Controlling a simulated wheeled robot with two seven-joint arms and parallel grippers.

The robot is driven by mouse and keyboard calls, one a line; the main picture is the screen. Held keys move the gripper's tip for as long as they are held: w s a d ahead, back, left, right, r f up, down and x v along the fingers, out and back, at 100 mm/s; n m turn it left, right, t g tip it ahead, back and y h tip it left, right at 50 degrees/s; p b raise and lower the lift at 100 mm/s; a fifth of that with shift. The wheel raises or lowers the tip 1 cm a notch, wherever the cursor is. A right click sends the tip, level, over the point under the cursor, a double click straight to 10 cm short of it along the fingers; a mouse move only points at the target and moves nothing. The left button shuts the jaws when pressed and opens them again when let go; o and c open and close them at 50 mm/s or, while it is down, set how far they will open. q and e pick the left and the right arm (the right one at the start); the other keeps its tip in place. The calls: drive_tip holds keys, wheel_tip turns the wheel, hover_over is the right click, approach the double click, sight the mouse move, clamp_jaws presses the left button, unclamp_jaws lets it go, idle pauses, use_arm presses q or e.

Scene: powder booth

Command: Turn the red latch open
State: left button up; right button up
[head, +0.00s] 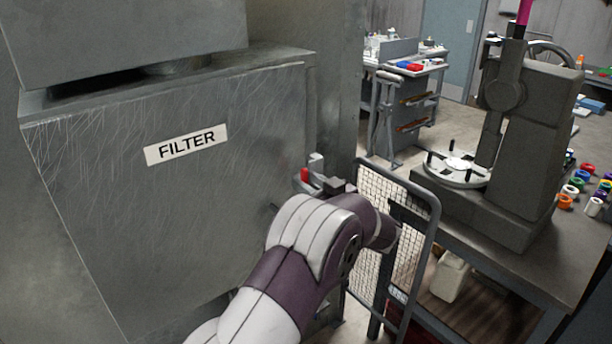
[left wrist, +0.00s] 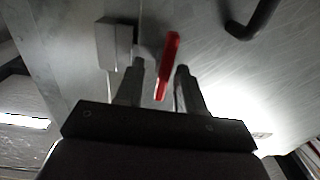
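The red latch (left wrist: 168,64) is a narrow red bar on the grey metal panel in the left wrist view. It lies between the two fingers of my left gripper (left wrist: 160,78), which are apart with a gap on each side of it. In the head view a small part of the red latch (head: 304,175) shows at the right edge of the filter cabinet (head: 190,215). My left arm comes up from below, and its gripper (head: 330,184) is mostly hidden at the latch. My right gripper is not in either view.
A grey block (left wrist: 114,44) sits on the panel beside the latch, and a dark bar handle (left wrist: 252,22) is further right. A wire mesh cart (head: 385,230) stands close to my left arm. A bench with a dark press (head: 525,140) is on the right.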

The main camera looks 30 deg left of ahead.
use_arm(q)
drive_tip(key=shift+w+a+r, duration=0.1)
drive_tip(key=shift+a, duration=0.8)
drive_tip(key=shift+d, duration=0.1)
drive_tip(key=shift+c, duration=0.6)
clamp_jaws()
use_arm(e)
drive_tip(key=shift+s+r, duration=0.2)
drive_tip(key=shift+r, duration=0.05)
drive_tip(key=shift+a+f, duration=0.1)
